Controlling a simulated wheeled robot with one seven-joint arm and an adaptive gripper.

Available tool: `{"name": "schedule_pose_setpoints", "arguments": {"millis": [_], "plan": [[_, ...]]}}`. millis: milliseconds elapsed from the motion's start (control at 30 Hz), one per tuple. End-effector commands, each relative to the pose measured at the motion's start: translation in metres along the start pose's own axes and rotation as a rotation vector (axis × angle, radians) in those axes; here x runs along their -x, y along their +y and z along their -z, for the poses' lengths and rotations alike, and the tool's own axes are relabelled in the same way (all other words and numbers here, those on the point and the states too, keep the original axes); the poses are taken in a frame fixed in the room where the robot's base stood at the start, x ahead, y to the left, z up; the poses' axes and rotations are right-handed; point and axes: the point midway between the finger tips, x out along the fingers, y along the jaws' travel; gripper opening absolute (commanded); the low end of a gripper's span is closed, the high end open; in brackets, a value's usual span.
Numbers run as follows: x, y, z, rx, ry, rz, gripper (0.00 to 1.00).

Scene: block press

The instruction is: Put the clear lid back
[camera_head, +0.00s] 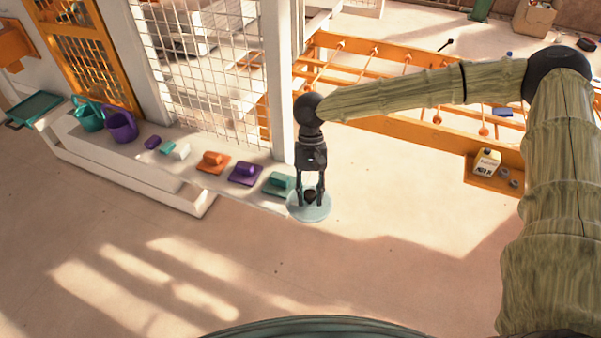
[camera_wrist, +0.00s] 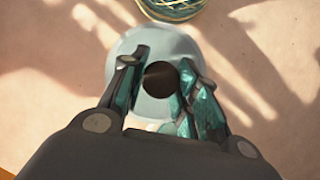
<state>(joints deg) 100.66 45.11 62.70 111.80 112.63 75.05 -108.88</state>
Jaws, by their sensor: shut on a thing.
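The clear lid (camera_head: 315,212) is a pale, see-through round disc with a dark round knob. It is at the right end of the low white bench in the head view. My gripper (camera_head: 312,200) is shut on the lid's knob from above. In the wrist view, the lid (camera_wrist: 128,62) lies under my gripper (camera_wrist: 160,84), whose fingers stand on either side of the dark knob. I cannot tell how high the lid is above the floor. A round dark green thing with pale lines (camera_wrist: 170,8) is cut off at the top of the wrist view.
A white post (camera_head: 280,80) and wire grid are behind. An orange frame (camera_head: 400,120) is at back right. Floor in front is open.

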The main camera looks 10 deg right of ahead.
Motion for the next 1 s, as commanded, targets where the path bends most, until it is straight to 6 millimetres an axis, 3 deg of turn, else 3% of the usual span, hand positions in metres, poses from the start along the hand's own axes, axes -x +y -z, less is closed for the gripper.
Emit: {"name": "schedule_pose_setpoints", "arguments": {"millis": [433, 1000], "plan": [[-0.061, 0.020, 0.035, 0.214, 0.000, -0.090, 0.04], [-0.062, 0.015, 0.032, 0.227, -0.006, -0.090, 0.04]]}}
